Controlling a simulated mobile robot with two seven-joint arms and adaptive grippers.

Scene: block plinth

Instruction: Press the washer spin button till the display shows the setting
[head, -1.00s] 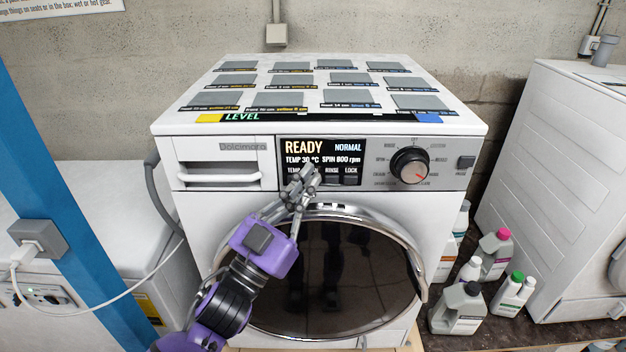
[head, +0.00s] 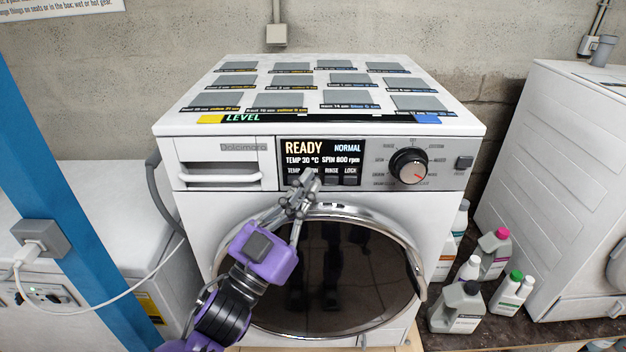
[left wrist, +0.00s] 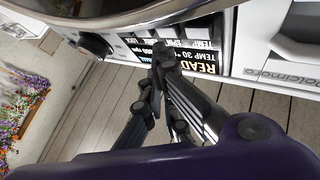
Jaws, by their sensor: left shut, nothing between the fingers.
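The white washer (head: 200,225) stands in front of me. Its display (head: 320,150) reads READY, NORMAL, TEMP 30 °C and SPIN 800 rpm. Below the text is a row of buttons labelled TEMP, SPIN, RINSE and LOCK. My left gripper (head: 306,180) is shut and empty, with its fingertips over the spin button, which they largely hide. I cannot tell whether they touch it. In the left wrist view the fingertips (left wrist: 165,62) are close to the button row, and the display (left wrist: 205,60) shows upside down beside them. My right gripper is not in view.
A round dial (head: 409,166) and a small button (head: 464,162) sit right of the display. The drawer (head: 218,172) is at left, the round door (head: 350,275) below. Detergent bottles (head: 460,308) stand at right. A blue post (head: 60,190) rises at left.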

